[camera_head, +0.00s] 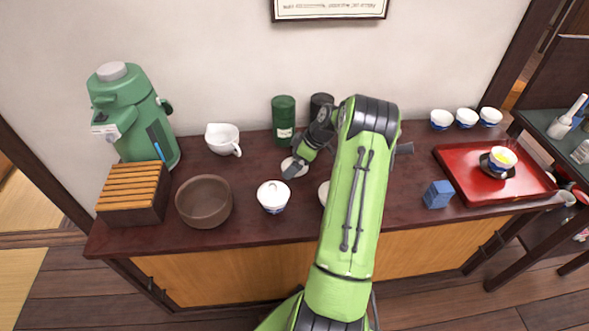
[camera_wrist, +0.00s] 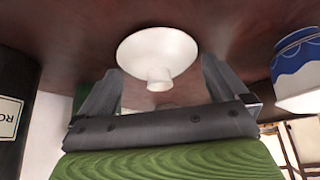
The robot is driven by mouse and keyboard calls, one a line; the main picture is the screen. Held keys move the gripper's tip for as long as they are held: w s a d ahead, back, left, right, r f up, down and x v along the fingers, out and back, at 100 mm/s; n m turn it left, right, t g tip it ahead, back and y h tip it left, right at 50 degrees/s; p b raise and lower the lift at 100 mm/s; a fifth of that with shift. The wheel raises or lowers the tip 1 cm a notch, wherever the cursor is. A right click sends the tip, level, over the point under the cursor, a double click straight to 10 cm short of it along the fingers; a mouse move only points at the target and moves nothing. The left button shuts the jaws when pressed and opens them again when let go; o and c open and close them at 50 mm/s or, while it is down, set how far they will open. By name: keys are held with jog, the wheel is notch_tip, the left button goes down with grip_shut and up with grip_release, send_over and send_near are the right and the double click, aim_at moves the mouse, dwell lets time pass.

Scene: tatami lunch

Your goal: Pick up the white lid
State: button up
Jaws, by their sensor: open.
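The white lid (camera_wrist: 157,47) is a round, shallow piece with a small knob, lying on the dark counter. In the head view the white lid (camera_head: 299,171) shows only in part, behind my gripper (camera_head: 296,164). In the wrist view my gripper (camera_wrist: 161,74) is open, with one finger on each side of the knob's line. The knob points toward the palm and nothing is held. Whether the fingers touch the lid I cannot tell.
Green (camera_head: 284,118) and dark (camera_head: 319,104) canisters stand behind. A brown bowl (camera_head: 204,218) is left, a blue box (camera_head: 438,195) and red tray (camera_head: 460,175) right.

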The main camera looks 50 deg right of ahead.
jog(key=shift+r, duration=0.1)
jog(key=shift+c, duration=0.3)
jog(key=c, duration=0.8)
jog(key=shift+o, duration=0.2)
